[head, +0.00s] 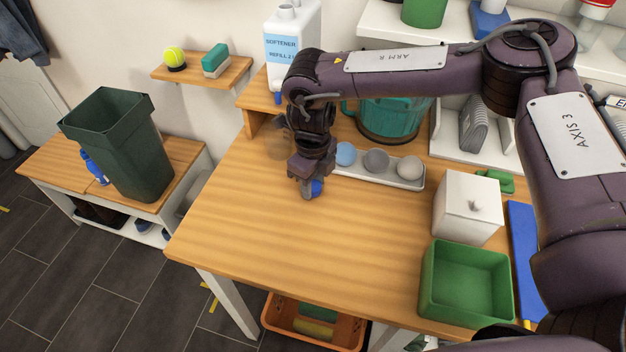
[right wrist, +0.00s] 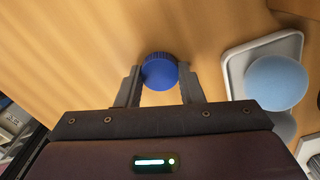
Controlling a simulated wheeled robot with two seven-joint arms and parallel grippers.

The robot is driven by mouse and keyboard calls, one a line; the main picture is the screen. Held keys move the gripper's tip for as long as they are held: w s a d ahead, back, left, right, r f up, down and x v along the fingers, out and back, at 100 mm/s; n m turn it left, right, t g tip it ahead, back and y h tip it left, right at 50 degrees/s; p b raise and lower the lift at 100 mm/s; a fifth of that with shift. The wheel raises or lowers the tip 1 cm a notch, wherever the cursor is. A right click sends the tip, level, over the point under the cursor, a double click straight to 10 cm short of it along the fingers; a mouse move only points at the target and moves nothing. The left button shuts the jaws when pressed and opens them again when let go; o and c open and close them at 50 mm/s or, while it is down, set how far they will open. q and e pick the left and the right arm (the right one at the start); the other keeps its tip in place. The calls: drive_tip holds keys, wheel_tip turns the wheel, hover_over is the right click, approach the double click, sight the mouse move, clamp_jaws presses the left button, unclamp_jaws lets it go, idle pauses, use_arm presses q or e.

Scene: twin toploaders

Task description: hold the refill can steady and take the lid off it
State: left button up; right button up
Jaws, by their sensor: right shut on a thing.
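My right gripper (head: 308,189) is low over the wooden table, shut on a ribbed round blue lid (head: 317,187). In the right wrist view the blue lid (right wrist: 160,72) sits between the two fingertips of this gripper (right wrist: 160,82), over bare wood. I cannot tell whether the lid touches the table. A white can (head: 292,48) labelled SOFTENER REFILL stands on a small wooden riser behind my right arm. Its top neck (head: 286,11) looks white, with no blue lid on it. Its lower part is partly hidden by my arm. My left gripper is not in view.
A grey tray (head: 381,179) with several balls lies just right of the gripper. A teal tub (head: 390,122) stands behind it. The table's front left (head: 250,235) is clear.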

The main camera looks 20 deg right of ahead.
drive_tip(key=shift+f, duration=0.2)
drive_tip(key=shift+f, duration=0.3)
drive_tip(key=o, duration=1.1)
drive_tip(key=shift+s+r, duration=0.1)
drive_tip(key=shift+s, duration=0.05)
drive_tip(key=shift+d, duration=0.1)
